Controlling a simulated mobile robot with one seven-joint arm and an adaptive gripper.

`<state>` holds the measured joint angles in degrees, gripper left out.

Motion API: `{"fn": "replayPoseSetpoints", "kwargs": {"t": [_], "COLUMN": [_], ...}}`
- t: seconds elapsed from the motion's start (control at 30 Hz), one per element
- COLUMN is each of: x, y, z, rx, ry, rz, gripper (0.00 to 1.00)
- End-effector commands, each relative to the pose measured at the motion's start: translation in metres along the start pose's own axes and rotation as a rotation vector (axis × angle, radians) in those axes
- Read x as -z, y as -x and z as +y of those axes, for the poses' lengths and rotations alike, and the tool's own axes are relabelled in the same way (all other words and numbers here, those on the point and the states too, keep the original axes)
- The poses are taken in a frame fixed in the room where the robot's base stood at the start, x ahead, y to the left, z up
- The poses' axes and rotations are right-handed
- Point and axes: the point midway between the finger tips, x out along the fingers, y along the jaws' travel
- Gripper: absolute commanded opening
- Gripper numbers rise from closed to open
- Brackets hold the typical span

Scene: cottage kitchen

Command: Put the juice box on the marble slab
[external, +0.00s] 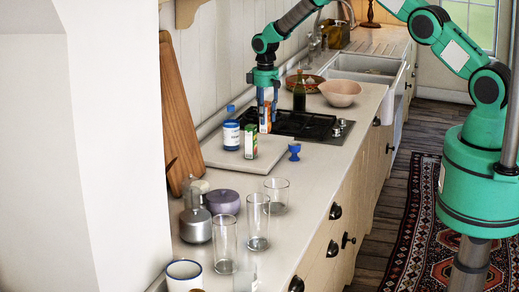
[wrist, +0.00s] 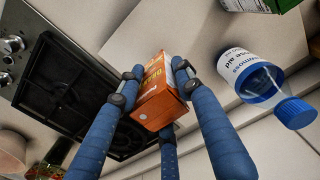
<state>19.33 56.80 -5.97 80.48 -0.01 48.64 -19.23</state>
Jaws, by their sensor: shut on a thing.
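An orange carton (wrist: 155,92) with printed lettering, which looks like the juice box, is between the blue fingers of my gripper (wrist: 156,80). My gripper is shut on it. In the external view the orange carton (external: 265,122) shows partly between my fingers, near the back right edge of the marble slab (external: 222,157), beside the hob. I cannot tell whether the carton touches the surface below. A white and blue bottle (external: 231,138) and a green and white carton (external: 250,143) stand on the slab, close to my gripper.
The black gas hob (external: 306,124) lies to the right of my gripper, with a dark bottle (external: 299,94) and a pink bowl (external: 340,92) behind it. A blue egg cup (external: 294,152) stands by the slab. Glasses (external: 257,222) and lidded pots stand nearer. The slab's front part is bare.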

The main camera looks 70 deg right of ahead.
Motion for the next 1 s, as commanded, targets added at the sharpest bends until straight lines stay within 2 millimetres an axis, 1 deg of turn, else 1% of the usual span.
{"fn": "replayPoseSetpoints", "kwargs": {"t": [0.2, 0.5, 0.57, 1.0], "x": [0.000, 0.000, 0.000, 0.000], "y": [-0.003, -0.031, -0.035, -0.040], "z": [0.000, 0.000, 0.000, 0.000], "rx": [0.000, 0.000, 0.000, 0.000], "ry": [0.000, 0.000, 0.000, 0.000], "rz": [-0.001, -0.001, 0.000, 0.000], "gripper": [0.03, 0.03, 0.03, 0.03]}}
